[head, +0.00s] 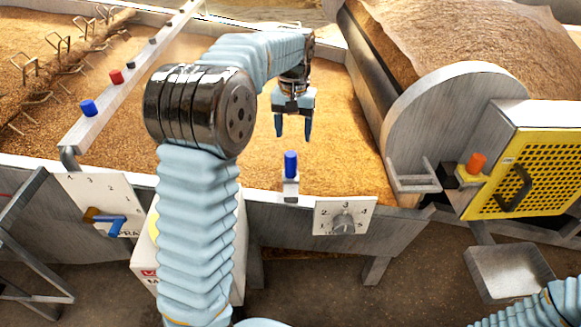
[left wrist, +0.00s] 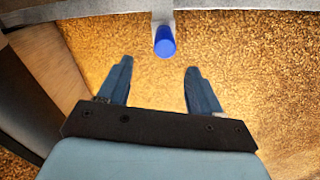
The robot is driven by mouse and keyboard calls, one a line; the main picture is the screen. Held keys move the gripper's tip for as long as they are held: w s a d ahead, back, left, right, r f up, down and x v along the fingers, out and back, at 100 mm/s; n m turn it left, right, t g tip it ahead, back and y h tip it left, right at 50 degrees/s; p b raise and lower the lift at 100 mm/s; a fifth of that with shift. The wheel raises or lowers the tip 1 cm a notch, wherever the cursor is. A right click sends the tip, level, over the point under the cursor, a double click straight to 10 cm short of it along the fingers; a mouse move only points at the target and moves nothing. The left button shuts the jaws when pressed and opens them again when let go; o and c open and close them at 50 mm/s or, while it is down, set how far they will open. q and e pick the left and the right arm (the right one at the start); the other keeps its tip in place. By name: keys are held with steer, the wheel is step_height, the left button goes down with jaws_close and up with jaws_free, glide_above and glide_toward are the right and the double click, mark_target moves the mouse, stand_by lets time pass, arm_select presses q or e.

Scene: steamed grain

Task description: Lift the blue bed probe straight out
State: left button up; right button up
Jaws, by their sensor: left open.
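The blue bed probe (head: 291,163) stands upright in a small metal holder (head: 291,187) at the near rim of the grain bed (head: 340,150). Only its blue upper part shows. My left gripper (head: 293,137) is open and empty, pointing down over the grain, a little above and beyond the probe. In the left wrist view the blue probe (left wrist: 164,41) is seen at the top, ahead of the two spread fingertips (left wrist: 159,66) and roughly in line with the gap between them. Nothing is between the fingers. Of my right arm only a sleeve shows at the lower right; its gripper is out of view.
A rail at left carries another blue cap (head: 88,108) and a red cap (head: 116,76). A large metal drum (head: 440,120) and a yellow perforated guard (head: 530,170) with an orange knob (head: 475,163) stand at right. A numbered dial (head: 344,222) is on the front wall.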

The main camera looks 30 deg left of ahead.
mark_target(291, 164)
arm_select(q)
step_height(291, 164, down, 7)
steer(key=f, duration=0.5)
steer(key=shift+s+a+f, duration=0.1)
steer(key=shift+a, duration=0.2)
jaws_close()
step_height(291, 164, up, 28)
stand_by(0.7)
